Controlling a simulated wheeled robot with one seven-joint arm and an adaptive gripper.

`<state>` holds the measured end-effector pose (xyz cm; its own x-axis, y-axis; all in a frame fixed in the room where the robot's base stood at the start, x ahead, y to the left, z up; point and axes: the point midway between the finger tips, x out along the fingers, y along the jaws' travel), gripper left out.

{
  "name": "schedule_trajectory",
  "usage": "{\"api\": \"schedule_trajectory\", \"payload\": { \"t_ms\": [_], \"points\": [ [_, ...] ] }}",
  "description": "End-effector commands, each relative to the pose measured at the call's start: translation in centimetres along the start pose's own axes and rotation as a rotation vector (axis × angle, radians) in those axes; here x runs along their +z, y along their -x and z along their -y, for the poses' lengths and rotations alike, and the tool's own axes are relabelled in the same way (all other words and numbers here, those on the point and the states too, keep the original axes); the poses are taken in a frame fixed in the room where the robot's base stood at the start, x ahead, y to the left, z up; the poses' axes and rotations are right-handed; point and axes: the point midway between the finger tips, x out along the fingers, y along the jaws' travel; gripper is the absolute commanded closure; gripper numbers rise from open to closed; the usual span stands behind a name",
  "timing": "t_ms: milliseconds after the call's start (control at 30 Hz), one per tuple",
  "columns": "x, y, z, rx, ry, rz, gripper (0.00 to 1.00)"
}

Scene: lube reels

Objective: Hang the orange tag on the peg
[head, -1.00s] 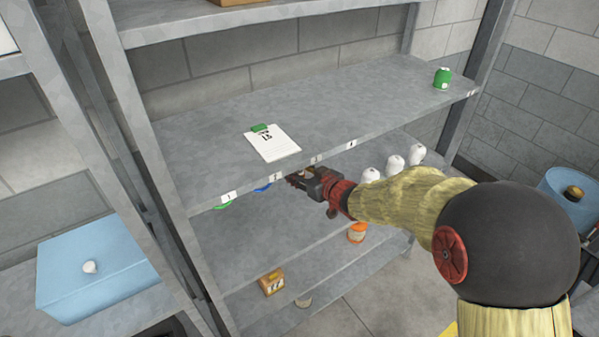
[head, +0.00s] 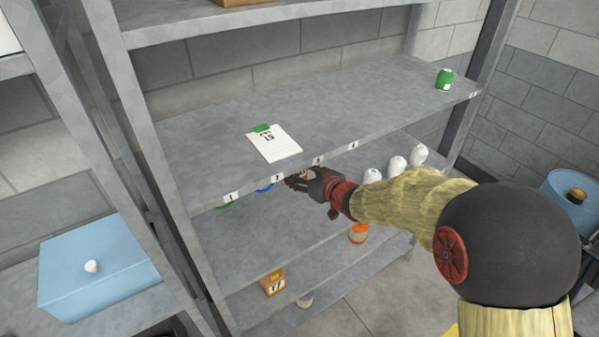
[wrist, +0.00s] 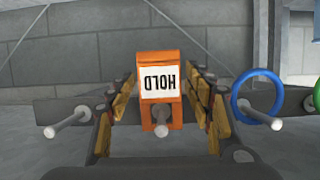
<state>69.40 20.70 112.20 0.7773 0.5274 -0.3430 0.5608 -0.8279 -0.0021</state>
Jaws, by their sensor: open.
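The orange tag (wrist: 158,66) has a white label reading HOLD, upside down in the wrist view. Its narrow end, low in that view, is around a grey peg (wrist: 161,129), whose tip shows in front of it. My gripper (wrist: 161,92) is open, with one finger on each side of the tag and visible gaps between. In the head view, my gripper (head: 297,181) is at the front edge of the middle shelf, just under its numbered labels. The tag is mostly hidden there.
A blue ring (wrist: 257,92) hangs on the neighbouring peg, with a green ring (head: 224,205) farther along. Another peg (wrist: 66,123) on the other side is bare. A clipboard (head: 274,144) lies on the shelf above. White bottles (head: 395,166) stand behind my arm.

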Motion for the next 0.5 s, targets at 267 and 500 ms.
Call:
{"api": "schedule_trajectory", "payload": {
  "t_ms": [267,500],
  "points": [
    [0.0,0.0,0.0,0.0,0.0,0.0,0.43],
    [-0.1,1.3,-0.1,0.002,-0.001,-0.001,0.43]
  ]
}}
